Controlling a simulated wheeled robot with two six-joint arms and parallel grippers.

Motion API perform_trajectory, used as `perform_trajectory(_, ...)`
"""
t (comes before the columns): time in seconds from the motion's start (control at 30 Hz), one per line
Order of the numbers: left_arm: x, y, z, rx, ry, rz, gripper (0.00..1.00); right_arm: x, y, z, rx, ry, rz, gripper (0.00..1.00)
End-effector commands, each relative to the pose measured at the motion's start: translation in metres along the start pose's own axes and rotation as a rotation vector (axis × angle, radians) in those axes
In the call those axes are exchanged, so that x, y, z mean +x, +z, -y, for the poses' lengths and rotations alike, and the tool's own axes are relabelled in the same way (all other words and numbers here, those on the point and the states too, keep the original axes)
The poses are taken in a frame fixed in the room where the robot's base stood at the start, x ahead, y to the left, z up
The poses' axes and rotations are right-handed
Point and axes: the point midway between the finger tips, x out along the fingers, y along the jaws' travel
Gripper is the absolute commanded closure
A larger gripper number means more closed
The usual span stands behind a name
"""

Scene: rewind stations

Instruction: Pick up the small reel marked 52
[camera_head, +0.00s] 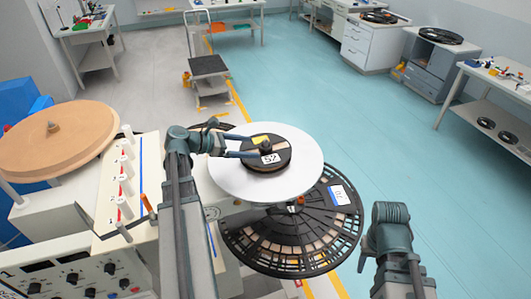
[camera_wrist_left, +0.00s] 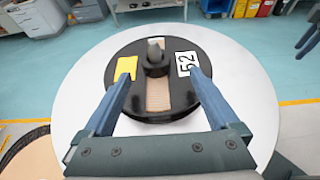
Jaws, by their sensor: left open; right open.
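The small reel marked 52 (camera_head: 267,160) is black with a white number label and a yellow patch. It lies flat on a round white disc (camera_head: 308,153). It also shows in the left wrist view (camera_wrist_left: 182,95), with a dark knob at its centre and a tan strip across it. My left gripper (camera_head: 240,146) is open, with its blue fingers reaching over the near part of the reel on either side of the tan strip. Whether the fingers touch the reel I cannot tell. My right gripper (camera_head: 391,212) is off to the right, away from the reel, its fingers hardly visible.
A large black reel (camera_head: 255,249) with a white label lies below the disc. A tan disc (camera_head: 35,140) sits on the machine at left. A control panel (camera_head: 75,280) with knobs is at lower left. Open teal floor lies to the right.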

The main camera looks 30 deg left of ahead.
Motion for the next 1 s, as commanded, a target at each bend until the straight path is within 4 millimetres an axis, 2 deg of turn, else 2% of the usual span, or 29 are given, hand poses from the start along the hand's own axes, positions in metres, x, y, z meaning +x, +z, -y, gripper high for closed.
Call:
perform_trajectory(0.3, 0.043, 0.002, -0.006, 0.001, -0.003, 0.0, 0.06, 0.015, -0.001, 0.001, -0.002, 0.0, 0.0, 0.5)
perform_trajectory(0.57, 0.048, 0.004, -0.006, 0.0, 0.0, 0.0, 0.06, 0.015, -0.001, 0.001, -0.002, 0.0, 0.0, 0.5)
perform_trajectory(0.67, 0.048, 0.004, -0.006, 0.0, 0.0, 0.0, 0.2, 0.015, -0.001, 0.001, -0.002, 0.0, 0.0, 0.5)
perform_trajectory(1.0, 0.047, 0.004, -0.006, 0.0, 0.0, 0.0, 0.81, 0.015, -0.001, 0.001, -0.002, 0.0, 0.0, 0.5)
